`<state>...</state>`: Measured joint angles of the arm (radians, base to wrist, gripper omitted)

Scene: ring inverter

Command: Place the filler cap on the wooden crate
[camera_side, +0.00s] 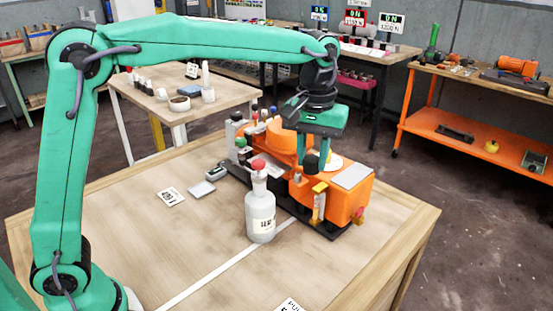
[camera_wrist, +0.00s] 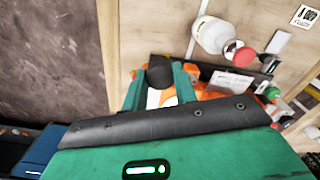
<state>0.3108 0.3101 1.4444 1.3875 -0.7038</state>
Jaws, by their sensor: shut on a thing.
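My gripper (camera_side: 314,160) points down over the orange machine (camera_side: 345,197) on its black base. In the wrist view my gripper (camera_wrist: 160,88) is shut on a dark, rounded filler cap (camera_wrist: 159,72) between its two green fingers. A dark piece, likely the same cap (camera_side: 311,164), shows between the fingers in the side view. I cannot tell whether it touches the machine. The wooden crate is not clearly told apart; the broad wooden top (camera_side: 190,240) under the machine may be it.
A white labelled bottle (camera_side: 261,217) with a red top stands close in front of the machine. An orange shelf unit (camera_side: 470,125) stands behind right.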

